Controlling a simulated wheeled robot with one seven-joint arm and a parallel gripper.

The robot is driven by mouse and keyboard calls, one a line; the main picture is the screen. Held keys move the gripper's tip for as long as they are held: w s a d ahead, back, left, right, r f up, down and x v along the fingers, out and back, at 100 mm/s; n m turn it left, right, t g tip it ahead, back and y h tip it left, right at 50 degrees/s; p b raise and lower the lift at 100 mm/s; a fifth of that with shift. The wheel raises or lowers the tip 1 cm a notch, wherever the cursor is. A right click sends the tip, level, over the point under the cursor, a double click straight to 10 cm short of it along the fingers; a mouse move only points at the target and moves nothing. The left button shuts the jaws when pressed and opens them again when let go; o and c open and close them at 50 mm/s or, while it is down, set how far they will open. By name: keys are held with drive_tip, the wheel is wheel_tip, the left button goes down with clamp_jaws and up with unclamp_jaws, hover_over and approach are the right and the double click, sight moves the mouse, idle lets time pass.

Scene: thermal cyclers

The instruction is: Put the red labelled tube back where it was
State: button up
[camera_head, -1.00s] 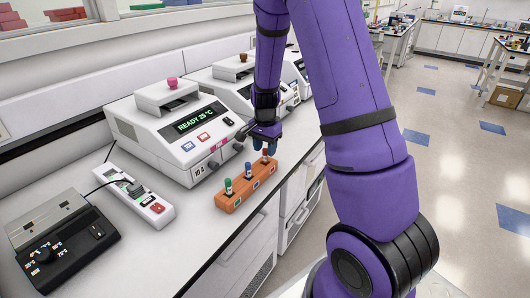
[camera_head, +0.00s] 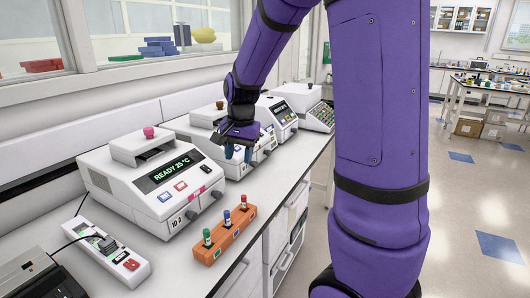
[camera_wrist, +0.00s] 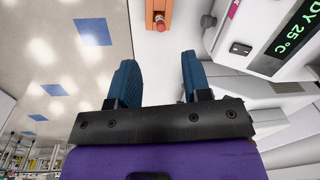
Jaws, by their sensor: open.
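The orange rack (camera_head: 234,242) stands on the white bench with three tubes upright in it. The red labelled tube (camera_head: 243,203) is in the far end slot, beside the blue tube (camera_head: 227,217) and the green tube (camera_head: 207,237). My gripper (camera_head: 238,154) is open and empty. It hangs above the bench beyond the rack's far end, apart from the red tube. In the wrist view the blue fingers (camera_wrist: 158,75) are spread with nothing between them. The red tube (camera_wrist: 160,22) and the rack end (camera_wrist: 158,7) show past the fingertips.
A thermal cycler (camera_head: 155,185) reading READY 25 °C stands left of the rack, with more cyclers behind it. A white device (camera_head: 106,252) and a dark device (camera_head: 40,278) are at the front left. The bench edge drops off to the right.

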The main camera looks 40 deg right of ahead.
drive_tip(key=s+a+r+n+t, duration=0.1)
drive_tip(key=s+a+r+n, duration=0.2)
drive_tip(key=s, duration=0.4)
drive_tip(key=s+a+r+n+t, duration=0.1)
drive_tip(key=s+a+r+n, duration=0.2)
drive_tip(key=s, duration=0.5)
drive_tip(key=s+a+r+n+t, duration=0.2)
drive_tip(key=s+a+r+n, duration=0.1)
drive_tip(key=s+r+n, duration=0.2)
drive_tip(key=shift+s+a+r, duration=0.25)
drive_tip(key=shift+s+r, duration=0.4)
drive_tip(key=shift+s, duration=0.65)
